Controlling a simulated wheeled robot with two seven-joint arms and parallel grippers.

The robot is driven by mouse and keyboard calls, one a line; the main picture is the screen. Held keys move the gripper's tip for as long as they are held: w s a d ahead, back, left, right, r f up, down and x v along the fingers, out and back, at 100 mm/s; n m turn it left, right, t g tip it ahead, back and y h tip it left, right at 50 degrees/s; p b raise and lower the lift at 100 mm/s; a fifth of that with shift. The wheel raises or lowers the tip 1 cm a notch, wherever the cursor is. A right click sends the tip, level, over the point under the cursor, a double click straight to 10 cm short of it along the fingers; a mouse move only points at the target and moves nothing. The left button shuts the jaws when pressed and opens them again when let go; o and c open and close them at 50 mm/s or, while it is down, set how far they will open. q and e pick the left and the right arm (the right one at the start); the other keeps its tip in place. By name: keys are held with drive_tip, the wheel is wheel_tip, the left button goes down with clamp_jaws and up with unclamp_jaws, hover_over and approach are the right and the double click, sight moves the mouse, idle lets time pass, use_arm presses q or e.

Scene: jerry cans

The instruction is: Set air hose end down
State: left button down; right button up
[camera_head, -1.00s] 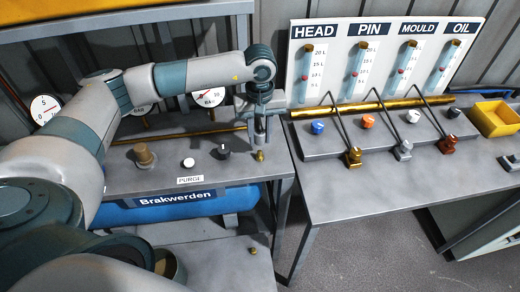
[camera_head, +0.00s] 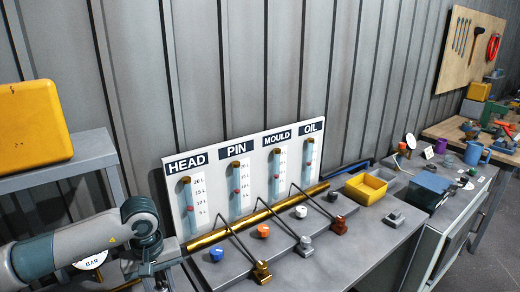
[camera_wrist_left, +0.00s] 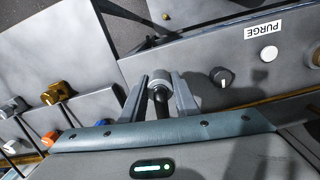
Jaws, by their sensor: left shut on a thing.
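My right gripper is not in view.
The right bench carries a gauge board (camera_head: 250,180), a brass bar (camera_head: 262,217) and brass (camera_head: 262,272), silver (camera_head: 305,246) and red (camera_head: 340,226) fittings on black rods. A yellow bin (camera_head: 366,188) stands beyond. In the wrist view, a black knob (camera_wrist_left: 222,76) lies right of the gripper.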

use_arm(q)
drive_tip(key=s+d+m+b, duration=0.4)
drive_tip(key=s+d+m, duration=0.1)
drive_tip(key=s, duration=0.4)
drive_tip(key=shift+s+r+m, duration=0.2)
drive_tip(key=shift+r+m, duration=0.15)
drive_tip(key=shift+m, duration=0.05)
drive_tip(key=shift+d, duration=0.1)
idle(0.6)
drive_tip(key=s+f, duration=0.4)
drive_tip(key=f, duration=1.1)
